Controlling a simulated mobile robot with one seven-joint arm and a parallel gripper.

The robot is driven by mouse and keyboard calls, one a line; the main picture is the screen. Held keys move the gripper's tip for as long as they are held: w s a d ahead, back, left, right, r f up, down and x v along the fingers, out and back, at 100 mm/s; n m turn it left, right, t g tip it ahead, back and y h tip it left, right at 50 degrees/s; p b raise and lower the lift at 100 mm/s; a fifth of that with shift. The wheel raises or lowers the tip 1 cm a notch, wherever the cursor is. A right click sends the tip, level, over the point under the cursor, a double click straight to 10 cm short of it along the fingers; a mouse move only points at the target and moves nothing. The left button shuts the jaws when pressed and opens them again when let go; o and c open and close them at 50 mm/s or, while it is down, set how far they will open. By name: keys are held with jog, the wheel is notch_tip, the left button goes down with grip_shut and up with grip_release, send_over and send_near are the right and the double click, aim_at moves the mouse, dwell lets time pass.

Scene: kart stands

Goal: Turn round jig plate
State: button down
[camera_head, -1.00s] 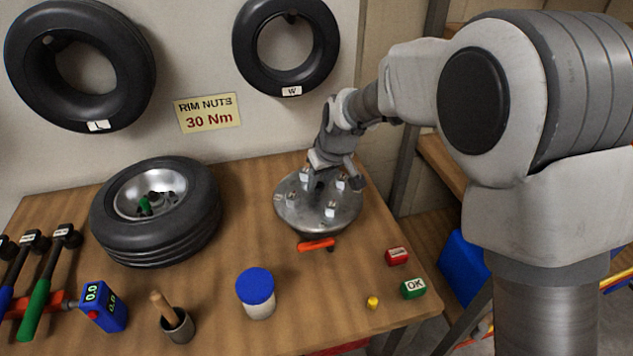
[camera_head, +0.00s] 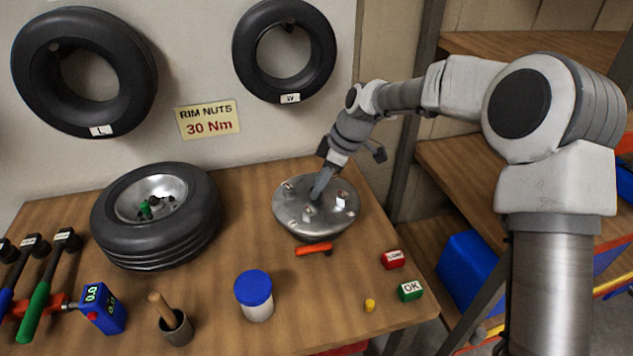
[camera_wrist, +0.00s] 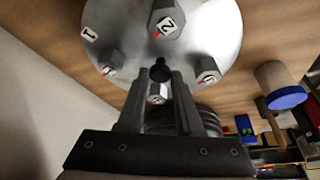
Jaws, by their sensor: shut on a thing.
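The round metal jig plate (camera_head: 322,222) sits at the right of the bench, with several short posts bearing numbered labels. It fills the top of the wrist view (camera_wrist: 215,30), where labels 1 and 2 can be read. My gripper (camera_head: 316,196) reaches down to the plate's middle from behind, tilted. In the wrist view my gripper (camera_wrist: 160,80) has its fingers closed around a small dark knob (camera_wrist: 159,70) near the plate's centre. The fingertips partly hide the grip. An orange lever (camera_head: 314,248) sticks out under the plate's front edge.
A tyre on a rim (camera_head: 157,240) lies left of the plate. A blue-lidded jar (camera_head: 255,305), a red block (camera_head: 392,259), a green OK block (camera_head: 411,291) and a yellow piece (camera_head: 369,305) stand in front. Shelves (camera_head: 470,170) are at the right.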

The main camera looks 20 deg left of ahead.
jog(key=n+g+p, duration=0.1)
jog(key=n, duration=0.1)
jog(key=n+p, duration=0.1)
jog(key=n, duration=0.1)
jog(key=shift+w+n+g+h, duration=0.15)
jog(key=shift+n+g+h, duration=0.25)
dwell(0.4)
jog(key=c, duration=0.6)
grip_release()
jog(key=p+v, duration=0.1)
jog(key=v, duration=1.6)
jog(key=shift+w+d+r+p, duration=0.1)
jog(key=shift+r+p, duration=0.05)
jog(key=shift+p, duration=0.15)
